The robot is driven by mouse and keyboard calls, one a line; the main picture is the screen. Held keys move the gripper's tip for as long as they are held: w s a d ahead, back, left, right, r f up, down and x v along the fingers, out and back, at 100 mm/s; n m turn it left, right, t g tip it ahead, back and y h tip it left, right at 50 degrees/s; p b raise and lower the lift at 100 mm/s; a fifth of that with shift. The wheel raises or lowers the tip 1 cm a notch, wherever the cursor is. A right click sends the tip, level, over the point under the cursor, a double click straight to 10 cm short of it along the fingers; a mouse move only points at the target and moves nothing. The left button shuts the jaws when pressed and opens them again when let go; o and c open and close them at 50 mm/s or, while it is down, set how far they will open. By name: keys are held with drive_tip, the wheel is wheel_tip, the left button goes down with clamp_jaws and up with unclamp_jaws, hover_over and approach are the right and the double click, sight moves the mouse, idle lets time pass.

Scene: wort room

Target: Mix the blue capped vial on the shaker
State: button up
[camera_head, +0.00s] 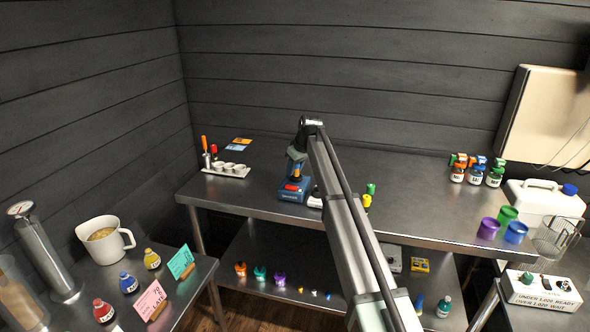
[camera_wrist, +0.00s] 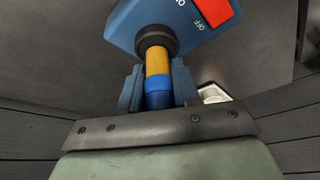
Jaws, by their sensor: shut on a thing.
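The blue capped vial (camera_wrist: 158,62) has an amber body and a blue cap. In the wrist view its far end meets the black round cup of the shaker (camera_wrist: 200,32); the vial hides whether it is fully pressed down. The shaker is a blue box with a red switch, also in the head view (camera_head: 291,194) on the back bench. My gripper (camera_wrist: 157,90) is shut on the vial at its blue cap, one finger on each side.
Several labelled bottles (camera_head: 476,172) and coloured pots (camera_head: 507,222) are farther right. The bench between is clear.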

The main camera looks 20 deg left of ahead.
drive_tip(key=shift+r, duration=2.75)
